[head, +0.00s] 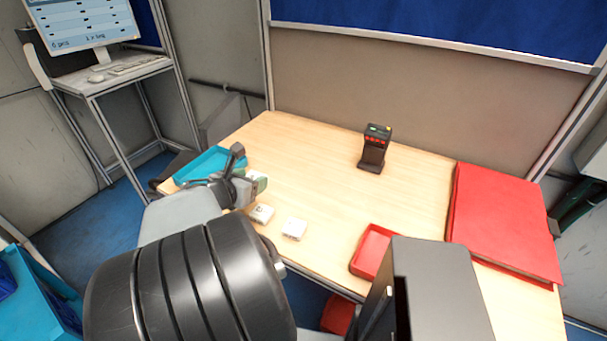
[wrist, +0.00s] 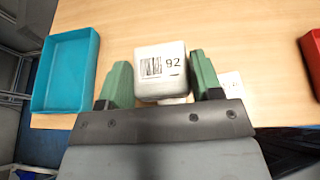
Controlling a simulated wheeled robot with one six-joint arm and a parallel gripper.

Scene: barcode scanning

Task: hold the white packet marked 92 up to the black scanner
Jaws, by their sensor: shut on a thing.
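The white packet marked 92 (wrist: 161,72) shows its barcode and number to the wrist camera. My gripper (wrist: 162,78) is shut on it, with a green finger at each side. In the head view my gripper (head: 257,182) is over the left part of the table, beside the blue tray, and mostly hides the packet. The black scanner (head: 374,150) stands upright at the back middle of the table, well to the right of my gripper and apart from it. The scanner is not in the wrist view.
Two other white packets (head: 261,214) (head: 294,228) lie near the front edge. A blue tray (wrist: 66,72) is at the left. A small red tray (head: 372,252) and a large red container (head: 502,222) are at the right. The table between gripper and scanner is clear.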

